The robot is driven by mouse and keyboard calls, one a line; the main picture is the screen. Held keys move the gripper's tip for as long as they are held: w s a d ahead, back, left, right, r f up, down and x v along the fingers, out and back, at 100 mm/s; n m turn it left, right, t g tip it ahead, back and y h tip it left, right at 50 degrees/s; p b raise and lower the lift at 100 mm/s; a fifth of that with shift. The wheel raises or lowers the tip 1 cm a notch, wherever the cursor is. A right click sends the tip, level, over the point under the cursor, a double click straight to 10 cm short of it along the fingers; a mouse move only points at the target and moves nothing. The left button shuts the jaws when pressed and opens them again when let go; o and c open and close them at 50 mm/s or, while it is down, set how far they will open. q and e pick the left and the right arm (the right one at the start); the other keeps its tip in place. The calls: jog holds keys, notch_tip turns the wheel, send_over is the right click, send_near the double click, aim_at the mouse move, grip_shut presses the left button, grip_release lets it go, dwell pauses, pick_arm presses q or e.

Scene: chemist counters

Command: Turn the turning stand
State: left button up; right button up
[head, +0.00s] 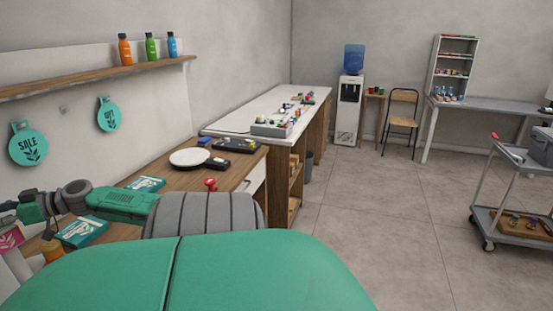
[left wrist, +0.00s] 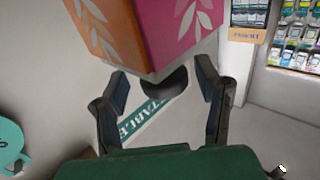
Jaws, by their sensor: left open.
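The turning stand (left wrist: 157,32) shows in the left wrist view as a boxy body with an orange face and a pink face, both with pale leaf prints. A dark round part (left wrist: 163,82) sits under its lower corner. My right gripper is not in view.
The wooden counter (head: 225,178) holds a white round plate (head: 189,157), dark devices and teal boxes (head: 82,231). A wall shelf (head: 95,79) with three bottles runs above.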

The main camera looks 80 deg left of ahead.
pick_arm(q)
jog(key=v, duration=1.2)
jog(key=shift+w+a+f, duration=0.1)
jog(key=shift+a, duration=0.05)
dwell(0.3)
